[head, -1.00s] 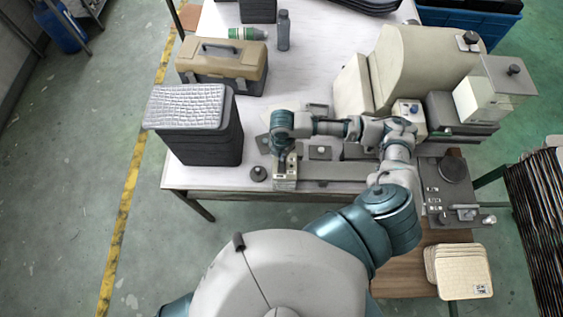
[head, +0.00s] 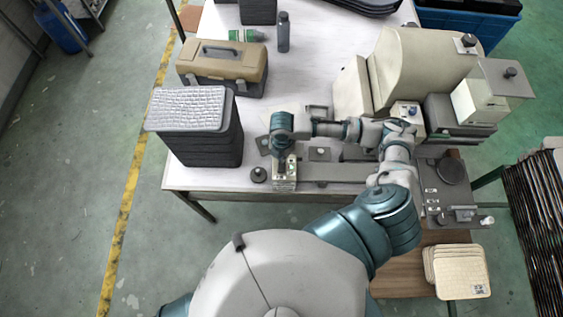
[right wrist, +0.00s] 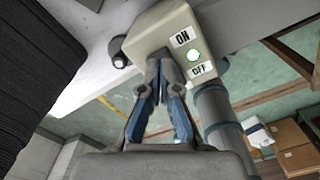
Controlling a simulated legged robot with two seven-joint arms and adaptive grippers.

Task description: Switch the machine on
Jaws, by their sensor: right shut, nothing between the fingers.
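The cream machine (head: 405,75) stands at the right of the table. A small pale switch box (head: 285,183) sits at the table's front edge. In the head view my right gripper (head: 281,158) points down at the box. My left gripper is out of view.
A stack of dark trays (head: 203,148) stands just left of the switch box. A black knob (head: 258,174) lies beside the box.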

